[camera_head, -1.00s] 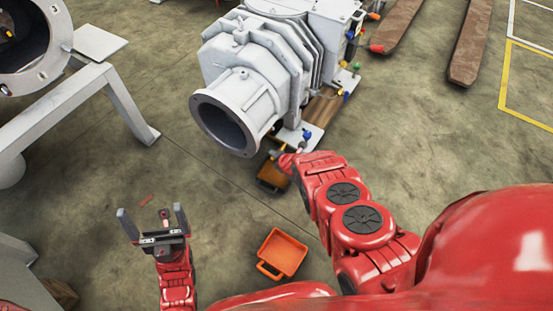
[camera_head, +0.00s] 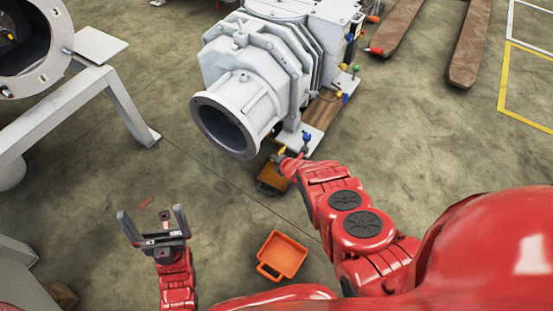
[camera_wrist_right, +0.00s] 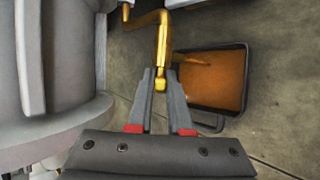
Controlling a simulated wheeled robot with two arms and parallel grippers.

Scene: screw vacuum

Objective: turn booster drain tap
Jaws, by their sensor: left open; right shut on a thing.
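The booster is a large white pump body (camera_head: 262,62) with a wide round flange at the near end. In the right wrist view a yellow metal drain tap with a bent handle (camera_wrist_right: 163,40) hangs beside the white casing. My right gripper (camera_wrist_right: 160,82) is shut on the lower end of this handle. In the head view the right gripper (camera_head: 279,157) is small and partly hidden at the foot of the pump, by the yellow tap (camera_head: 282,150). My left gripper (camera_head: 151,212) is open and empty over the floor at the lower left.
A dark-rimmed tray with brownish-orange content (camera_wrist_right: 213,82) lies under the tap. An orange tray (camera_head: 283,254) lies on the floor nearer me. A blue-handled valve (camera_head: 306,138) sits close right of the yellow tap. A grey frame (camera_head: 75,100) stands left; open floor lies between.

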